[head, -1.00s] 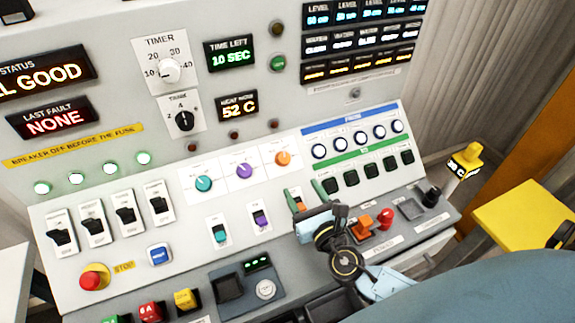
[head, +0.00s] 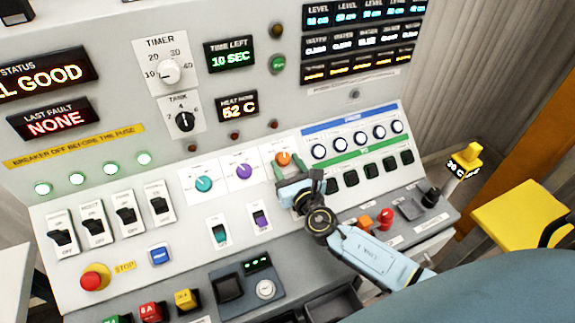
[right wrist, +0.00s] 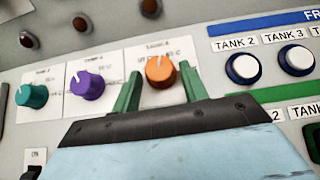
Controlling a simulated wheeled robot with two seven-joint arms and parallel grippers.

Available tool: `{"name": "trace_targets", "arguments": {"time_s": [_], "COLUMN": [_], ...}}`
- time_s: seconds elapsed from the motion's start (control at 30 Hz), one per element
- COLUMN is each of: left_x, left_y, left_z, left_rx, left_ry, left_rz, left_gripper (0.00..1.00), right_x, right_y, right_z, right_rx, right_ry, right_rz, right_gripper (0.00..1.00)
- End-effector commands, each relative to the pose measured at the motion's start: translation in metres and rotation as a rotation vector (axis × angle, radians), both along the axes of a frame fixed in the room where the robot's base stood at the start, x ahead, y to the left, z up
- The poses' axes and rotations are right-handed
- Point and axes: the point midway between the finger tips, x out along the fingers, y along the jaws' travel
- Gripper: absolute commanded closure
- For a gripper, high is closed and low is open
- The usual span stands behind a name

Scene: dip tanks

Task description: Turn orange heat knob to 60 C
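The orange heat knob (head: 283,158) sits on a white plate, rightmost of three knobs; its white pointer line points roughly up in the right wrist view (right wrist: 160,71). My right gripper (head: 287,172) is open, its green fingers just below the knob. In the right wrist view the fingers (right wrist: 160,90) stand apart on either side of the knob's lower part, with no clear contact. The heat display (head: 237,105) reads 52 C. My left gripper is not in view.
The purple knob (head: 244,171) and teal knob (head: 204,184) are left of the orange one. Blue-ringed tank buttons (head: 360,138) and dark green buttons (head: 370,170) are close on the right. Several breaker switches (head: 110,217) are at the left.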

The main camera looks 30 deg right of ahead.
Motion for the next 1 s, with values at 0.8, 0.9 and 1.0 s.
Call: {"name": "trace_targets", "arguments": {"time_s": [0.8, 0.9, 1.0], "left_x": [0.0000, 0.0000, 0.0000], "left_y": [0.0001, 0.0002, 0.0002], "left_z": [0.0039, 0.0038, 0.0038], "left_rx": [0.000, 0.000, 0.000], "left_ry": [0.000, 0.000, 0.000], "left_rz": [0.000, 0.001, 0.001], "left_gripper": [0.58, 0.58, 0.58], "right_x": [0.0012, 0.0011, 0.0011], "right_y": [0.0059, 0.0056, 0.0056], "right_z": [0.0012, 0.0012, 0.0012], "right_rx": [0.175, 0.174, 0.174], "right_ry": [-0.011, -0.011, -0.012], "right_rz": [-0.220, -0.220, -0.219], "right_gripper": [0.91, 0.91, 0.91]}}
